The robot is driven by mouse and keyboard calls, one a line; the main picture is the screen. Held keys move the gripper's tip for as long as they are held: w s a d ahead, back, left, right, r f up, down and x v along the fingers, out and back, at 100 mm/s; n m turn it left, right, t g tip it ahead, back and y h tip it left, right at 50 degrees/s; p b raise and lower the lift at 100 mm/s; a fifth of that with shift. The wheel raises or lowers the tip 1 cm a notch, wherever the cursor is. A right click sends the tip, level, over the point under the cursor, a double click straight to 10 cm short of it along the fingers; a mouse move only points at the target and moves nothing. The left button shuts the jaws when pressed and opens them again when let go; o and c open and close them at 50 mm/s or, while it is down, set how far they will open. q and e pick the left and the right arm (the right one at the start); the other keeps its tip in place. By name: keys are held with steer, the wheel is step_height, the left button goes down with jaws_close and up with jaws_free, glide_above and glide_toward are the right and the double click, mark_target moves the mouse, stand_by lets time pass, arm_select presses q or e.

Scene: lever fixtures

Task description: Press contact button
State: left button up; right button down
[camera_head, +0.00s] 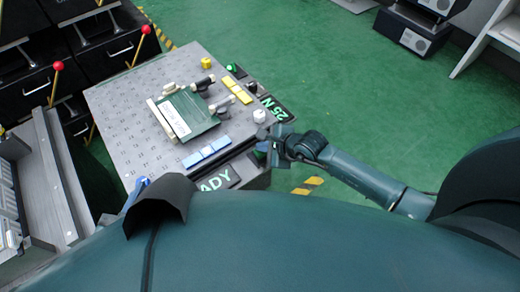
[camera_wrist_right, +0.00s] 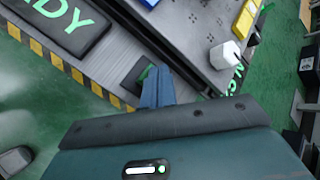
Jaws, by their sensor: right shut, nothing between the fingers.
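No part is labelled as the contact button, so I cannot tell which one it is. A white knob (camera_head: 259,116) stands at the right edge of the grey perforated board (camera_head: 130,140). It also shows in the right wrist view (camera_wrist_right: 224,54). My right gripper (camera_head: 271,143) is at the board's front right corner, shut and empty, below the white knob in the picture. In the right wrist view its closed fingers (camera_wrist_right: 157,84) overlap a dark square with a green mark (camera_wrist_right: 138,78); contact cannot be told.
The board carries a green plate (camera_head: 185,114) with levers, blue blocks (camera_head: 206,151), yellow blocks (camera_head: 237,90) and a green button (camera_head: 232,69). Red-knobbed levers (camera_head: 57,66) stand at left. Green floor is open to the right.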

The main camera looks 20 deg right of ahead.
steer(key=shift+f, duration=0.35)
stand_by(0.5)
steer(key=shift+r+p, duration=0.7)
steer(key=shift+r, duration=0.25)
step_height(320, 180, up, 5)
steer(key=p, duration=0.4)
steer(key=shift+p, duration=0.3)
